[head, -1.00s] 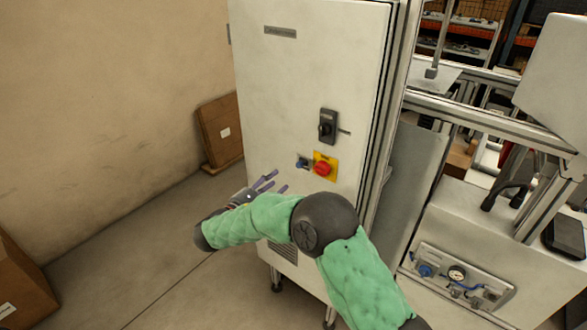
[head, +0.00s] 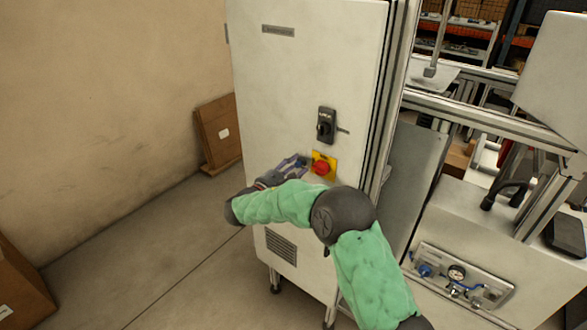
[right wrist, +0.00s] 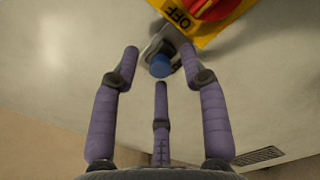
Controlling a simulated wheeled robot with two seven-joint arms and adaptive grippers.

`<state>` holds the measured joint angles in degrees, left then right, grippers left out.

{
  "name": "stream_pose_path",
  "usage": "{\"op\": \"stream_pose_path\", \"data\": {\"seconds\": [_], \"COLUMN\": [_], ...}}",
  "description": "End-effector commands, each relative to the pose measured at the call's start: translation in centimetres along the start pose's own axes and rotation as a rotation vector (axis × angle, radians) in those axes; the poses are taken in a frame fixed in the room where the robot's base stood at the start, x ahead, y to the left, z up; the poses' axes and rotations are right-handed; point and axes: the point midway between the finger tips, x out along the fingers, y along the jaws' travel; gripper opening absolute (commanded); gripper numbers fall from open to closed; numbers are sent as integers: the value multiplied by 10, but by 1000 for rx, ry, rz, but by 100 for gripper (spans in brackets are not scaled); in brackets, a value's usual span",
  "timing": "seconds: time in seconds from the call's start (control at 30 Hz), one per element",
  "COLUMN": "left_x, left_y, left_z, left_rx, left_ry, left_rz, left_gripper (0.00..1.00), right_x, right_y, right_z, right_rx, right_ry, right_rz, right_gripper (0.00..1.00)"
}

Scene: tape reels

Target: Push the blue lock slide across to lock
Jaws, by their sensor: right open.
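The blue lock slide (right wrist: 160,66) shows in the right wrist view as a blue knob on a small grey metal plate (right wrist: 158,42), beside the yellow switch plate. In the head view my right gripper (head: 293,164) covers it. My right gripper has three purple fingers and is open at the cabinet front, left of the red knob. In the right wrist view its outer fingers stand either side of the blue slide and the middle finger points at it from below. I cannot tell whether any finger touches it. My left gripper is not in view.
The red knob (head: 321,168) on its yellow plate (head: 331,161) sits close on the right. A black handle (head: 326,125) is above, on the white cabinet door (head: 265,90).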

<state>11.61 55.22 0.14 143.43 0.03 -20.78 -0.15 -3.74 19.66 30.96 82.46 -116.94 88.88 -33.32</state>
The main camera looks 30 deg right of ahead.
Motion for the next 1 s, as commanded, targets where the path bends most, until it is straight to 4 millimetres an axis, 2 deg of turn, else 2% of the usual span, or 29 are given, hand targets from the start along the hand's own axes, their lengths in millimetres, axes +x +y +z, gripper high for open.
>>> {"op": "stream_pose_path", "data": {"seconds": [0.03,0.17,0.2,0.47,0.73,0.97,1.0], "left_x": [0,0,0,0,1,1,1], "left_y": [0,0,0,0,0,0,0], "left_z": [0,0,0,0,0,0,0], "left_rx": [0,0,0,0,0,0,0], "left_ry": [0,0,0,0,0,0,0], "left_rz": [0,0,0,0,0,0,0], "left_gripper": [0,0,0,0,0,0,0], "right_x": [0,0,0,0,0,0,0], "right_y": [0,0,0,-3,-25,-26,-26], "right_z": [0,0,0,2,9,9,9], "right_rx": [0,0,0,1,1,1,1], "right_ry": [0,0,0,0,-1,-1,-1], "right_rz": [0,0,0,-1,-2,-4,-5], "right_gripper": [41,5,0,0,0,0,23]}}
